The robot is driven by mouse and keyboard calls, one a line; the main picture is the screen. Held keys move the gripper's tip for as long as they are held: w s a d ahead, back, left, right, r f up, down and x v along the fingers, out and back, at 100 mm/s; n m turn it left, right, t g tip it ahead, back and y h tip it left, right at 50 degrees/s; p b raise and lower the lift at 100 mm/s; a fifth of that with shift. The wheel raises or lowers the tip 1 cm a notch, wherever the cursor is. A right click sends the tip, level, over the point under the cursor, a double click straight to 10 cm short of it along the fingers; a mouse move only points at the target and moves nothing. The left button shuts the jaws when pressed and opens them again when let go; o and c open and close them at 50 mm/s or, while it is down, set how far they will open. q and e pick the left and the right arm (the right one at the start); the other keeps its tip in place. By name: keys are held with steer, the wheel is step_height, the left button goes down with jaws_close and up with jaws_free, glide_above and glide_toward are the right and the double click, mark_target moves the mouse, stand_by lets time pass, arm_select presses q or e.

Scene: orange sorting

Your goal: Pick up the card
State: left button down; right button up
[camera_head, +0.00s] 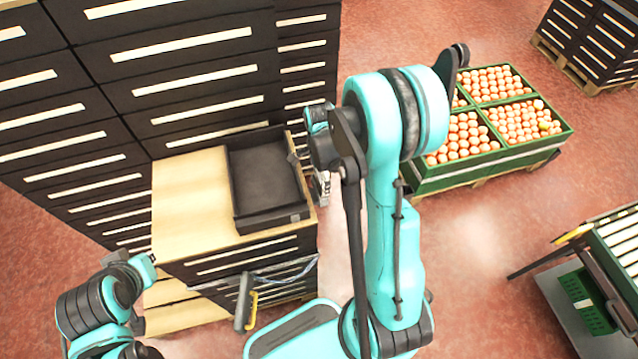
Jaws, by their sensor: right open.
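I cannot make out a card in this view. A dark open tray (299,217) sits on the light wooden top (188,200) of a low stack of black crates. My right gripper (309,172) is open at the tray's right edge, pointing down, partly hidden by my own right arm. I see nothing held in it. My left arm shows at the lower left, in front of the crates.
Tall stacks of black crates (190,85) stand behind and left of the wooden top. A green crate of oranges (490,165) stands at the right on a pallet. A slatted conveyor (622,245) is at the right edge. Red floor between them is clear.

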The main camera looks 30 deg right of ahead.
step_height(320, 180, down, 3)
steer(key=shift+r, duration=0.3)
steer(key=c, duration=1.3)
steer(key=shift+o, duration=0.2)
